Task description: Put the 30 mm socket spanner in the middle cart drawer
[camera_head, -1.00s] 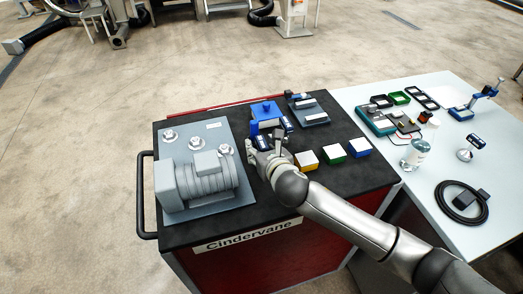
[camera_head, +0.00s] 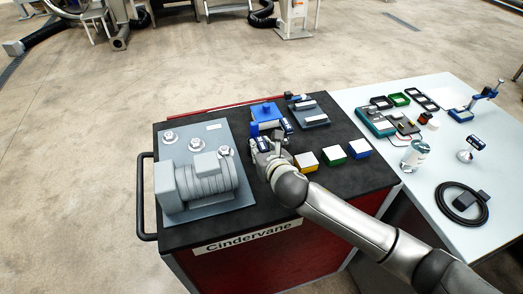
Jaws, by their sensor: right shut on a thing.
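My right gripper (camera_head: 268,148) is over the black top of the red cart (camera_head: 222,232), just in front of a blue fixture (camera_head: 266,113). It is shut on a small, dark grey tool (camera_head: 279,136), mostly hidden by the gripper. It may be the 30 mm socket spanner, but its size and shape cannot be made out. A small dark item with a pale label (camera_head: 287,125) is close beside it. The cart's red front (camera_head: 270,258) shows below the name plate; I cannot make out separate drawers. My left gripper is not in view.
A grey motor (camera_head: 197,181) on a plate with several nuts fills the cart's left side. Yellow (camera_head: 306,162), green (camera_head: 333,155) and blue (camera_head: 359,149) boxes stand right of the gripper. A dark grey block (camera_head: 308,112) is behind. A white table (camera_head: 430,190) adjoins on the right.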

